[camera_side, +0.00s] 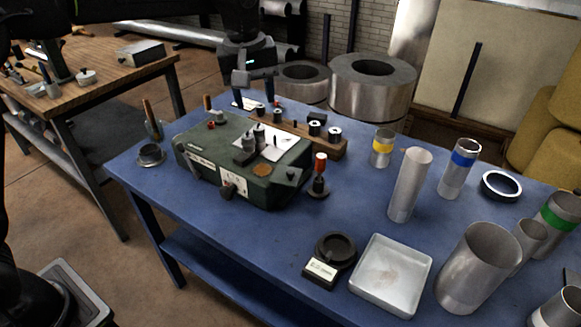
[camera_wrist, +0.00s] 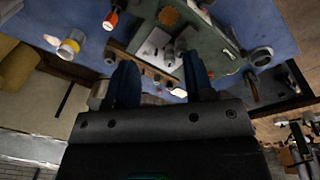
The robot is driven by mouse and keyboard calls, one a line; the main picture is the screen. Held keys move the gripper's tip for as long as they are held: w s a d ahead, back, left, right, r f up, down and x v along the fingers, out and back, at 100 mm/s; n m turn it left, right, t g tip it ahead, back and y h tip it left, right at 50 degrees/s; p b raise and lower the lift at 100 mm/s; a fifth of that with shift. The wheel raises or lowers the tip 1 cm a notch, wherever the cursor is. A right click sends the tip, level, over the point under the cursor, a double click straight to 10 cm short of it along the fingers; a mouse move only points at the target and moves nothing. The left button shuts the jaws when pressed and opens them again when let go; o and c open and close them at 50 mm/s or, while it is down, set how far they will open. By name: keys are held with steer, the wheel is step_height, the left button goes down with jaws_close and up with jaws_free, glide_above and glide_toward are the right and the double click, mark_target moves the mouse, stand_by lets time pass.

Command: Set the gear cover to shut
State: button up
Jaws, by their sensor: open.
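A dark green machine (camera_side: 200,163) stands on the blue bench, left of centre. The machine also shows at the top of the wrist view (camera_wrist: 205,40). My gripper (camera_side: 256,98) is open and empty, behind the machine near the bench's back edge. In the wrist view its two dark fingers (camera_wrist: 158,62) stand apart with nothing held between them.
A wooden block with several spools (camera_side: 325,142) sits close behind the machine. A red-topped tool (camera_side: 319,175) stands at its right. Metal pipes (camera_side: 408,185), a shallow tray (camera_side: 391,275) and a round dish (camera_side: 336,246) occupy the right side. The front left bench is mostly clear.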

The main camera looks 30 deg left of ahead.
mark_target(290, 171)
steer(key=w+d+f+n+g, duration=0.1)
steer(key=w+d+f+n, duration=0.25)
steer(key=w+f, duration=0.3)
steer(key=shift+m, duration=0.35)
steer(key=f, duration=1.4)
steer(key=shift+s+d, duration=0.15)
steer(key=shift+d, duration=0.05)
jaws_close()
